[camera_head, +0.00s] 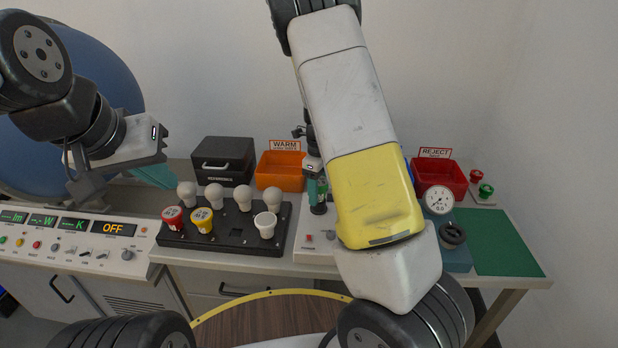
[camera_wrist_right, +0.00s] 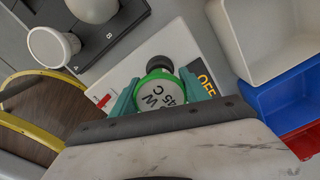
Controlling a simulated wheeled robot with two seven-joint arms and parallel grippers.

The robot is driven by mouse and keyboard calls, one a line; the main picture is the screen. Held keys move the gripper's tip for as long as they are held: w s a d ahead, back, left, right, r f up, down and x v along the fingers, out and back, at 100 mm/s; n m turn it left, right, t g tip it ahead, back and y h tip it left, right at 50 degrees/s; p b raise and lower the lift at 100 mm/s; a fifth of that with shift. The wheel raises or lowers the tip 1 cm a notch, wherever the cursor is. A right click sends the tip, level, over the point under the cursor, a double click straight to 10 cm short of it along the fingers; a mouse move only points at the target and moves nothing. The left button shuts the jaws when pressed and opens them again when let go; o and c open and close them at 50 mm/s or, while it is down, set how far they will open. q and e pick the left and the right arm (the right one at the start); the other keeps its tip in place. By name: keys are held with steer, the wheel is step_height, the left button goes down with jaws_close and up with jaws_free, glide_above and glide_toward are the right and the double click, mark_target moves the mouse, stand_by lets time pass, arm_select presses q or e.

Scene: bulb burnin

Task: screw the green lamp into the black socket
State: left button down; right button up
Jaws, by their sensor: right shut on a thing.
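The green lamp (camera_head: 317,187) stands upright between the teal fingers of my right gripper (camera_wrist_right: 160,94), which is shut on it. In the right wrist view the lamp's green rim (camera_wrist_right: 158,74) surrounds a pale face with printed letters. The black socket (camera_wrist_right: 160,62) shows just past the lamp; in the head view its dark body (camera_head: 318,209) is directly below the lamp. I cannot tell how far the lamp sits in it. My left gripper (camera_head: 153,176) is away to the left, above the bench; its teal fingers overlap, so its opening is unclear.
A black rack (camera_head: 220,238) with white bulbs and red, yellow and white-capped lamps stands left of the socket. An orange bin (camera_head: 281,178) and black box (camera_head: 222,154) are behind. A red bin (camera_head: 438,175), gauge (camera_head: 439,200) and clear green mat (camera_head: 500,240) lie right.

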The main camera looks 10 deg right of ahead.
steer(key=o, duration=1.2)
steer(key=shift+a, duration=0.1)
steer(key=shift+o, duration=0.2)
steer(key=n, duration=1)
steer(key=shift+n, duration=0.4)
steer(key=n, duration=0.5)
steer(key=shift+s+d+n, duration=0.1)
steer(key=shift+d+n, duration=0.1)
steer(key=shift+n, duration=0.1)
steer(key=n, duration=0.6)
steer(key=shift+n, duration=0.4)
